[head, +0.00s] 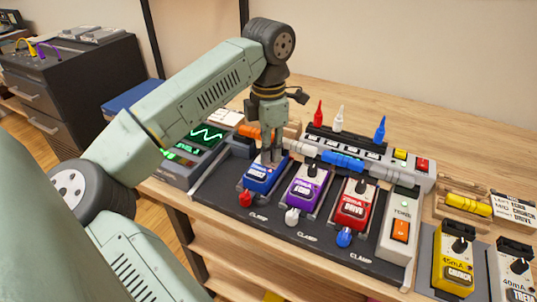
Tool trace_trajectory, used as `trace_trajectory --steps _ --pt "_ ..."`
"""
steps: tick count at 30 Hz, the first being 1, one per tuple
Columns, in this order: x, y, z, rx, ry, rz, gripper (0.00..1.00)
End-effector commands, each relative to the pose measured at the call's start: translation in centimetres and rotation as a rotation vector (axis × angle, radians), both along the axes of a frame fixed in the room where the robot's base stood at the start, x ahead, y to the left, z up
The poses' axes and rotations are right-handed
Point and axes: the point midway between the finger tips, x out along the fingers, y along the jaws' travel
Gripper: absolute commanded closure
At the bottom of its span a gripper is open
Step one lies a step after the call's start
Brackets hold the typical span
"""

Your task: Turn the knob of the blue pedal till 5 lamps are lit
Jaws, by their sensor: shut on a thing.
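The blue pedal (262,178) sits leftmost of three pedals on the dark board (325,238). My gripper (272,156) points down at the top end of the blue pedal. It is shut on the pedal's knob, which the fingers hide. No row of lit lamps can be counted from this view.
Purple (305,190) and red (353,205) pedals stand to the right of the blue one. Red, white and blue clamp knobs line the front. Behind are a grey unit with upright plugs (380,130) and a green-screened device (207,135). A yellow pedal (456,268) stands at far right.

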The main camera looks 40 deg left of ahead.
Motion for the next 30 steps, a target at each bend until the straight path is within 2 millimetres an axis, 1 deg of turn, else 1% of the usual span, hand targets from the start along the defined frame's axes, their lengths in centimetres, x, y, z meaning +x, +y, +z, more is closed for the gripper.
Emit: trace_trajectory --steps 6,15,22,30 --pt "0.03 -0.01 -0.16 0.000 0.000 -0.191 1.00" --pt "0.02 -0.03 -0.05 0.000 0.000 -0.388 1.00" --pt "0.02 -0.03 0.00 0.000 0.000 -0.467 1.00" --pt "0.01 -0.02 0.04 0.000 0.000 -0.493 1.00"
